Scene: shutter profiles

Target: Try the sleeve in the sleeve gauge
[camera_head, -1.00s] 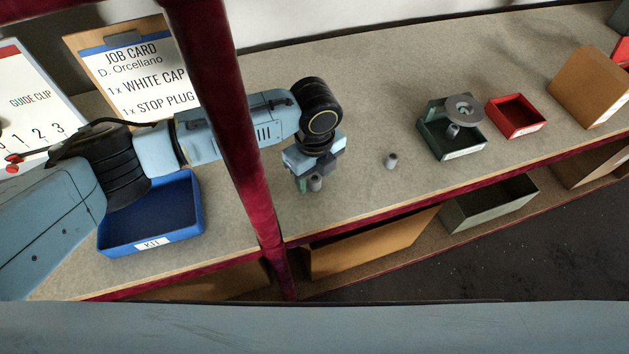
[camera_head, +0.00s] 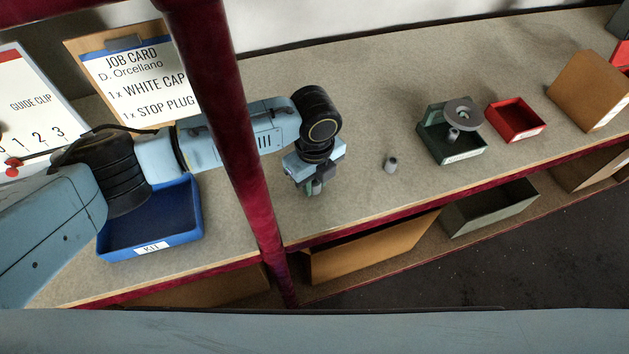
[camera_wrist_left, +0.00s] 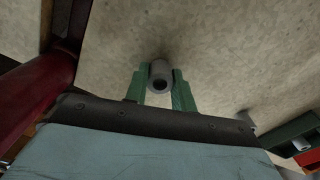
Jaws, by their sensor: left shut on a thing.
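My left gripper (camera_head: 314,187) is shut on a small grey hollow sleeve (camera_wrist_left: 160,74), low over the grey bench top. In the left wrist view the sleeve stands between the green fingers (camera_wrist_left: 160,90), its open bore facing the camera. In the head view the sleeve is mostly hidden by the fingers. A grey disc with a central hole (camera_head: 462,112), possibly the sleeve gauge, shows at a green tray (camera_head: 461,156) to the right. A grey cylinder (camera_head: 453,134) is in that tray. My right gripper is not in view.
Another grey sleeve-like part (camera_head: 391,165) stands between my gripper and the green tray. A red tray (camera_head: 517,133) and a tan box (camera_head: 588,95) stand farther right. A blue kit tray (camera_head: 150,249) and a dark red post (camera_head: 235,130) are at left. Bench behind the gripper is clear.

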